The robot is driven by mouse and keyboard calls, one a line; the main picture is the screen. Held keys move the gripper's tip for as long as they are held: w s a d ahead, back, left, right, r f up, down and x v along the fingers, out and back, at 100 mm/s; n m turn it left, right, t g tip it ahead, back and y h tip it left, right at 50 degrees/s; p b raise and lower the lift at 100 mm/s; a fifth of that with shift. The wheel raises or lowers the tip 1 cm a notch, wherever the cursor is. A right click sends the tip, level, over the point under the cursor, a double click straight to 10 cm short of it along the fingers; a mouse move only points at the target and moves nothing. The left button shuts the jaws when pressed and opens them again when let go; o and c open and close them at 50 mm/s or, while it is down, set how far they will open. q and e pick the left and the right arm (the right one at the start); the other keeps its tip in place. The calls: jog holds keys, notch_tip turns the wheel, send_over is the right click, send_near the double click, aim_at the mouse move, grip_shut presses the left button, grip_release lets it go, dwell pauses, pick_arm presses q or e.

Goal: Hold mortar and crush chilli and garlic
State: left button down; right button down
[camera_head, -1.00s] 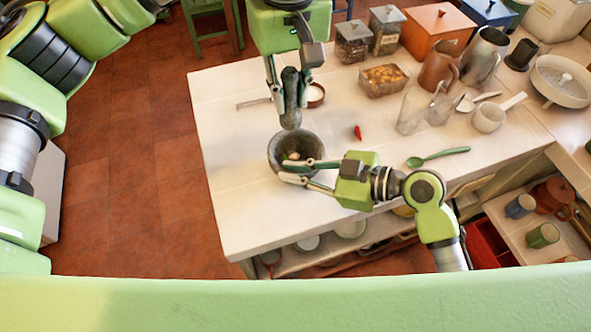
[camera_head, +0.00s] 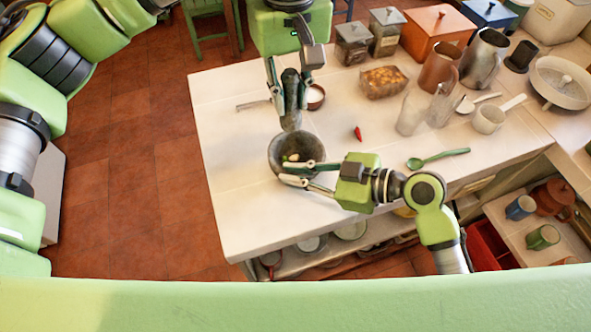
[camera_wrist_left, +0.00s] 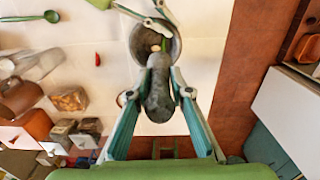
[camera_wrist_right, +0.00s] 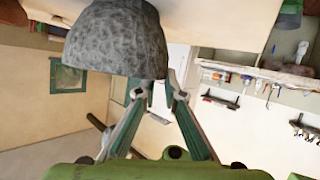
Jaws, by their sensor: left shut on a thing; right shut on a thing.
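The grey stone mortar (camera_head: 279,163) stands on the white counter with pale garlic and something green inside. My right gripper (camera_head: 303,173) is shut on the mortar's near right wall; the mortar also shows in the right wrist view (camera_wrist_right: 115,42). My left gripper (camera_head: 288,103) is shut on the grey stone pestle (camera_head: 291,120) and holds it upright over the mortar's far rim. In the left wrist view the pestle (camera_wrist_left: 158,95) hangs between the fingers, its lower end overlapping the mortar opening. A red chilli (camera_head: 358,133) lies on the counter right of the mortar.
A green spoon (camera_head: 437,158) lies to the right. A small bowl (camera_head: 315,96) sits beside the left gripper. The counter left of the mortar is clear.

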pick_arm(q)
jog(key=shift+g+h, duration=0.8)
jog(key=shift+h, duration=0.1)
jog(key=f, duration=0.1)
jog(key=a+f, duration=0.1)
jog(key=f, duration=0.1)
jog(key=w+f, duration=0.1)
jog(key=f, duration=0.1)
jog(key=shift+a+f, duration=0.25)
jog(key=shift+a, duration=0.05)
jog(key=shift+w+a+x, duration=0.1)
jog(key=shift+a+x, duration=0.05)
jog(key=shift+x, duration=0.65)
jog(key=shift+w+a+x, duration=0.1)
jog(key=shift+w+x, duration=0.05)
jog(key=shift+x, duration=0.7)
jog(key=shift+w+a+x, duration=0.1)
jog(key=shift+a+x, duration=0.05)
jog(key=shift+x, duration=0.65)
jog(key=shift+f, duration=0.5)
jog(key=shift+x, duration=0.75)
jog(key=shift+a+f, duration=0.15)
jog(key=shift+f, duration=0.15)
jog(key=shift+r, duration=0.1)
jog(key=shift+s+d+v, duration=0.1)
jog(key=shift+v, duration=0.65)
jog(key=shift+s+d+v, duration=0.1)
jog(key=shift+d+v, duration=0.05)
jog(key=shift+v, duration=0.6)
jog(key=shift+d, duration=0.1)
